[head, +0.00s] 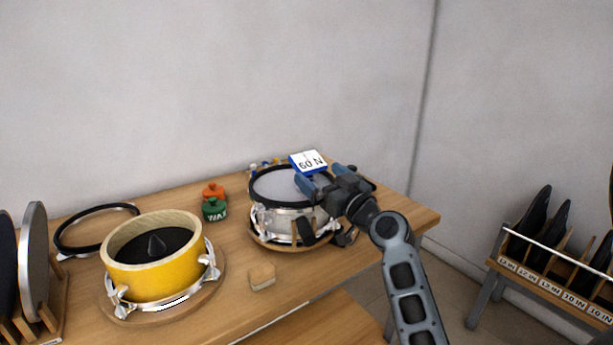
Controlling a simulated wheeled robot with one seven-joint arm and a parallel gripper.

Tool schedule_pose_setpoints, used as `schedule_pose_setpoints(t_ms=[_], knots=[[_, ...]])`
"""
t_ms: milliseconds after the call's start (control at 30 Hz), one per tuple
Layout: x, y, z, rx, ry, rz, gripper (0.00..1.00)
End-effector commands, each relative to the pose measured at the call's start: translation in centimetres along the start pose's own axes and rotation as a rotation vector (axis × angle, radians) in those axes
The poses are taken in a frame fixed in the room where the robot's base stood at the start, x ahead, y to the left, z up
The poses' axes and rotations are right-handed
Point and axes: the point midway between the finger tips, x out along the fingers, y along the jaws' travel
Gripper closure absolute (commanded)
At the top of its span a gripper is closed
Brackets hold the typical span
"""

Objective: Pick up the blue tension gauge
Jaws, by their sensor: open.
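The blue tension gauge (308,162) has a white face marked "60 N". It shows at the far rim of the silver snare drum (283,222), which has a white mesh head and a black hoop. My gripper (318,179) is open over the right part of the drum head, just below and right of the gauge in the picture. Nothing shows between its fingers. I cannot tell whether a finger touches the gauge. The gripper and wrist hide the drum's right side.
A yellow drum shell (155,278) stands on a round board at the left. A black hoop (70,247) lies behind it. Orange (213,192) and green (214,212) containers stand between the drums. A small wooden block (262,276) lies in front. A pad rack (545,285) stands right.

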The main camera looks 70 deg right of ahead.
Motion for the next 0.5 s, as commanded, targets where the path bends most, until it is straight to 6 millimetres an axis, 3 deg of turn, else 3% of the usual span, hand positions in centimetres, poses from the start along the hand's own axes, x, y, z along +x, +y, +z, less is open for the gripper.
schedule_pose_setpoints(t_ms=[500], knots=[[6.1,0.3,-0.1,0.000,-0.001,0.000,0.00]])
